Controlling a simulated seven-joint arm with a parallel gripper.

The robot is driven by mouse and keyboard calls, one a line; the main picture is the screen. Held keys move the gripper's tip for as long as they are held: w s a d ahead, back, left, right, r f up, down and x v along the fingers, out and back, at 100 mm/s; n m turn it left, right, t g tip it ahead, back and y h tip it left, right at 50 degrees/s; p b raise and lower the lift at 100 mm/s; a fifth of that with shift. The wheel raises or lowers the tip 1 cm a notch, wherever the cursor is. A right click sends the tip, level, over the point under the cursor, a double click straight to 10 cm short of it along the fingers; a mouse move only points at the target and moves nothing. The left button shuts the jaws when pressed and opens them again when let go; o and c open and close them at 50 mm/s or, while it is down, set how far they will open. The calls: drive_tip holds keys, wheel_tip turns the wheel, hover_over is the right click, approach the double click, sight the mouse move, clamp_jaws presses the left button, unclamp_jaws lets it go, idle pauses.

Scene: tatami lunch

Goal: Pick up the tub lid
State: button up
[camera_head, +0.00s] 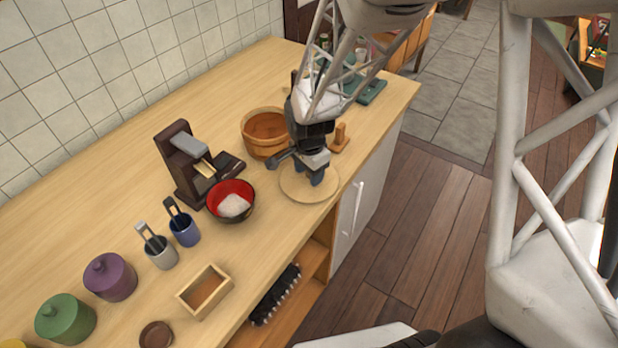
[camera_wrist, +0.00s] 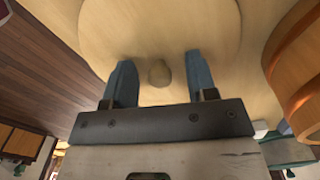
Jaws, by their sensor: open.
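The tub lid (camera_head: 293,190) is a flat, round, pale wooden disc lying on the counter near its front edge. In the wrist view the lid (camera_wrist: 155,25) fills the top middle, and its small round knob (camera_wrist: 159,73) shows between my two blue fingers. My gripper (camera_head: 317,177) points down over the lid and hides part of it in the head view. In the wrist view my gripper (camera_wrist: 159,66) is open, with one finger on each side of the knob and a gap on both sides.
The open wooden tub (camera_head: 265,150) stands just behind and left of the lid. A red-lined bowl (camera_head: 238,187) of white food and a dark wooden stand (camera_head: 187,175) are left of it. A small wooden block (camera_head: 340,137) stands close behind. The counter's front edge is near.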

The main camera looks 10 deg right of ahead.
clamp_jaws()
idle(0.3)
drive_tip(key=shift+r, duration=0.15)
drive_tip(key=shift+r, duration=0.8)
drive_tip(key=shift+s+r, duration=0.1)
drive_tip(key=shift+r, duration=0.85)
drive_tip(key=s+d+r, duration=0.1)
drive_tip(key=s+d, duration=0.1)
drive_tip(key=s, duration=1.3)
drive_tip(key=shift+s, duration=0.35)
drive_tip(key=shift+r, duration=0.1)
